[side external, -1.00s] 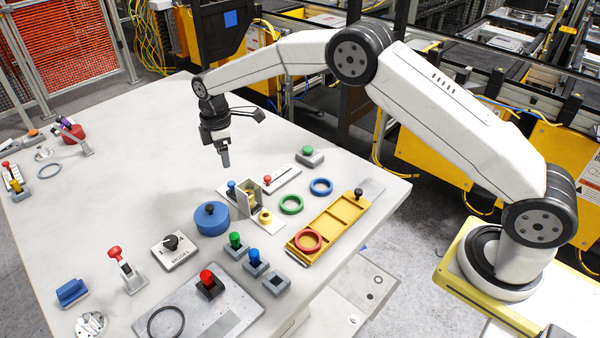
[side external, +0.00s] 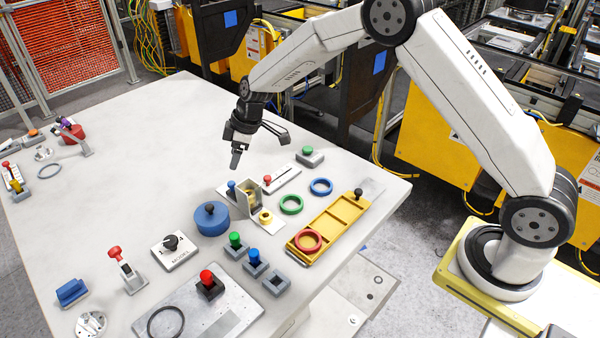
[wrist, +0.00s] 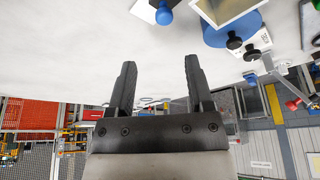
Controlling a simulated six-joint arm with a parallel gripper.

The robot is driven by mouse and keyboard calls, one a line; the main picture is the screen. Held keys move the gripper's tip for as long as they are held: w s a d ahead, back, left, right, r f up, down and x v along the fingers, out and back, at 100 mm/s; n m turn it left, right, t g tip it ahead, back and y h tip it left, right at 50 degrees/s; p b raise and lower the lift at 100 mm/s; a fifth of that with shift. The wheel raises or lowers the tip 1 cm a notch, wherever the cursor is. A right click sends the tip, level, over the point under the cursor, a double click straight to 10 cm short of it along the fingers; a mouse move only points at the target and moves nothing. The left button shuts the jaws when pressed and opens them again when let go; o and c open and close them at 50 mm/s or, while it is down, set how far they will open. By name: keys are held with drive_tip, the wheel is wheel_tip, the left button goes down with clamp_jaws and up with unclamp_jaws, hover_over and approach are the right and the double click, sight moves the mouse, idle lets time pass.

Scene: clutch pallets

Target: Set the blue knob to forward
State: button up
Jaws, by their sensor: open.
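A small blue knob (side external: 231,186) stands on a pale plate beside the upright metal box (side external: 249,192) in the side view. A blue knob on a white plate also shows at the top of the wrist view (wrist: 164,14); I cannot tell for sure that it is the same one. Another blue knob (side external: 254,257) stands on a grey base nearer the front. No forward marking is legible. My gripper (side external: 235,160) is above the table, just above the small blue knob in the picture and apart from it. In the wrist view its two fingers (wrist: 158,85) are spread and empty.
A blue round pot with a black knob (side external: 211,219), a red-knobbed slider plate (side external: 273,180), a green button (side external: 308,155), green ring (side external: 291,205), blue ring (side external: 321,187) and yellow tray (side external: 340,224) crowd nearby. The table's back left is mostly clear.

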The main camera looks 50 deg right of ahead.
drive_tip(key=shift+m, duration=0.3)
drive_tip(key=x, duration=0.7)
drive_tip(key=shift+d+f, duration=0.2)
drive_tip(key=shift+f, duration=0.05)
drive_tip(key=shift+w+f, duration=0.2)
drive_tip(key=shift+w, duration=1.4)
drive_tip(key=v, duration=0.8)
drive_tip(key=s+a+m+g+h, duration=0.2)
drive_tip(key=s+m, duration=0.5)
drive_tip(key=s, duration=2)
drive_tip(key=shift+s+f+m+g+h, duration=0.25)
drive_tip(key=shift+m+g+h, duration=0.15)
drive_tip(key=shift+h, duration=0.2)
drive_tip(key=shift+w, duration=0.15)
